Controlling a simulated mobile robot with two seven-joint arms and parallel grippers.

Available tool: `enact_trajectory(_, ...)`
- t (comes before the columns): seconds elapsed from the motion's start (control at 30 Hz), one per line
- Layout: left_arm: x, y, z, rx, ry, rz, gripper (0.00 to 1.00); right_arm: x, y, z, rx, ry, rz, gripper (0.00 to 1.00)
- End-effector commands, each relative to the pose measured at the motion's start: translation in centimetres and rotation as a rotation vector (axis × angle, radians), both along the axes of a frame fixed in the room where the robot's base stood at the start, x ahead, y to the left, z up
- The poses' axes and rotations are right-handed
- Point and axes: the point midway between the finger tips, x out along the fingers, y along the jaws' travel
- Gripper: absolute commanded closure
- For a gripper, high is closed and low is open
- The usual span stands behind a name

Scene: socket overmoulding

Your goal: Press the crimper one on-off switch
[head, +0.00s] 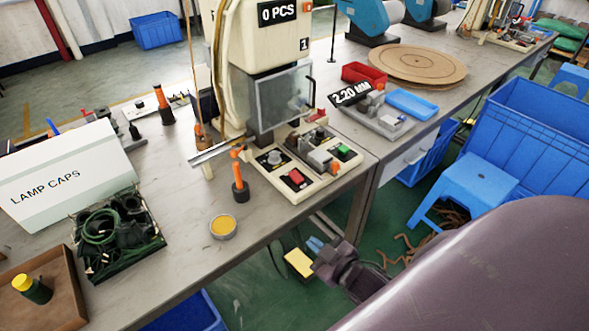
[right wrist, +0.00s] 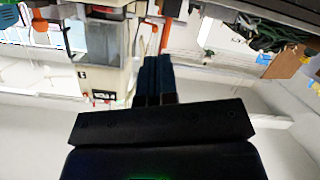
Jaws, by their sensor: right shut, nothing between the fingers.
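Crimper one (head: 255,40) is the cream machine marked "0 PCS" and "1". Its control base (head: 268,178) on the table carries a black dial (head: 274,158), a red button (head: 295,177) and a green button (head: 344,150). I cannot tell which of these controls is the on-off switch. My right gripper (head: 313,243) is shut and empty, with blue fingertips, beyond the table's front edge and in front of the control base, apart from it. Its shut fingers also show in the right wrist view (right wrist: 155,75). My left gripper is out of view.
An orange-handled tool (head: 239,178) stands left of the control base, near a round yellow tin (head: 223,227). A lamp caps box (head: 70,175) and a tray of green cables (head: 115,235) are further left. A blue stool (head: 465,185) stands right of the table.

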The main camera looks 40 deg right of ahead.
Motion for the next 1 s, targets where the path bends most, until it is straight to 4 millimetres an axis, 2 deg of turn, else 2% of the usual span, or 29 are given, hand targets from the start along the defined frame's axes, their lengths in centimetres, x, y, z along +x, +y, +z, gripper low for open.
enact_trajectory(0.03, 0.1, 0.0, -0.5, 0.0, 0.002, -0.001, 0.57, 2.4, 0.4, 1.8, -0.081, -0.111, 0.083, 1.0)
enact_trajectory(0.1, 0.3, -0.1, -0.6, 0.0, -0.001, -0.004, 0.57, 5.1, 1.5, 4.7, -0.198, -0.272, 0.214, 1.0)
enact_trajectory(0.2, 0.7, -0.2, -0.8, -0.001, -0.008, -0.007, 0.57, 7.7, 3.7, 8.1, -0.366, -0.48, 0.427, 1.0)
enact_trajectory(0.3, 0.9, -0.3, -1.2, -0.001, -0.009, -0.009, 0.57, 9.2, 6.0, 10.5, -0.539, -0.652, 0.662, 1.0)
enact_trajectory(0.4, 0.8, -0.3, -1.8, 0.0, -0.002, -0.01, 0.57, 10.0, 7.8, 11.5, -0.721, -0.775, 0.917, 1.0)
enact_trajectory(0.53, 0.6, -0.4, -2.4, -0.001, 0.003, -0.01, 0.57, 11.0, 8.2, 11.2, -0.979, -0.841, 1.259, 1.0)
enact_trajectory(0.67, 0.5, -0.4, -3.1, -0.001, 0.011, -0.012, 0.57, 12.7, 5.8, 10.1, -1.263, -0.77, 1.588, 1.0)
enact_trajectory(0.77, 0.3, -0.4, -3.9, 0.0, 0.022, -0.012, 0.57, 14.6, 2.3, 9.9, -1.482, -0.615, 1.803, 1.0)
enact_trajectory(0.9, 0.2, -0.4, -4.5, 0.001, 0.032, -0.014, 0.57, 17.4, -3.5, 11.3, -1.738, -0.307, 1.986, 1.0)
enact_trajectory(1.0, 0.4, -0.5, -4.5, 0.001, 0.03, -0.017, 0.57, 18.8, -6.9, 12.9, -1.858, -0.097, 2.042, 1.0)
